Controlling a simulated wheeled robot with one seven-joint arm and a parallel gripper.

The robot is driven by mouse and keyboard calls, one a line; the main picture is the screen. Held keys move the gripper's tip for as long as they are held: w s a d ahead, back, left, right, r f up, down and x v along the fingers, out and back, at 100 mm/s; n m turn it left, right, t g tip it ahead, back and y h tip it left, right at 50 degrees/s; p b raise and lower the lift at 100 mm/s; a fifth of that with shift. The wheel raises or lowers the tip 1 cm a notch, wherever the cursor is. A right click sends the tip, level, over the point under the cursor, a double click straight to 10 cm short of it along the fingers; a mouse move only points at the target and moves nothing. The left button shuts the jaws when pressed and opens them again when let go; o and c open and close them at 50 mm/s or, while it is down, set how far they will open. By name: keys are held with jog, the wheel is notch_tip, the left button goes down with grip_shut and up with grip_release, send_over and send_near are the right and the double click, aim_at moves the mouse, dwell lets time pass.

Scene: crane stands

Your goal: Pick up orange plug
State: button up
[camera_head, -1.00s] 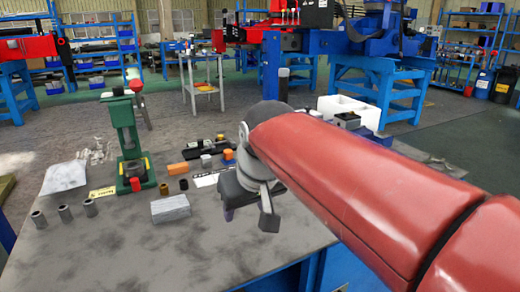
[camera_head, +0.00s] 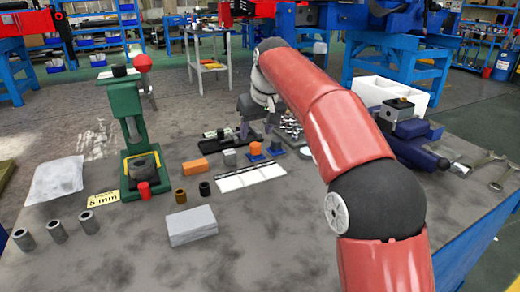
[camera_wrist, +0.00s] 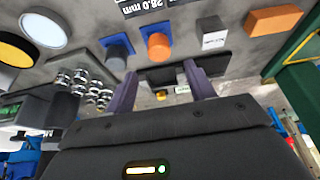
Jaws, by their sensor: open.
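The orange plug (camera_head: 255,148) stands upright on a small blue base on the table, between a grey cube and a grey round piece on a blue base. It also shows in the wrist view (camera_wrist: 158,44), beyond the fingertips. My gripper (camera_head: 257,130) is just behind the plug in the head view, pointing down, with its purple fingers apart. In the wrist view the fingers (camera_wrist: 162,82) are open with nothing gripped; a black fixture shows between them. The plug is apart from the fingers.
An orange block (camera_head: 195,167) and the grey cube (camera_head: 229,157) lie left of the plug. A white scale strip (camera_head: 249,177) is in front. Shiny metal pieces (camera_wrist: 92,85) stand close to one finger. A green press (camera_head: 128,130) is at left.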

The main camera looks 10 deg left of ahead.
aim_at(255, 144)
jog(key=f, duration=0.3)
jog(key=f+b, duration=0.1)
jog(key=f, duration=0.1)
jog(key=shift+w+a+f, duration=0.2)
jog(key=shift+w+a, duration=0.05)
jog(key=shift+a, duration=0.05)
jog(key=c, duration=1.1)
jog(key=shift+o, duration=0.2)
jog(key=shift+r, duration=0.1)
notch_tip(255, 144, up, 10)
jog(key=p, duration=0.3)
jog(key=shift+p, duration=0.3)
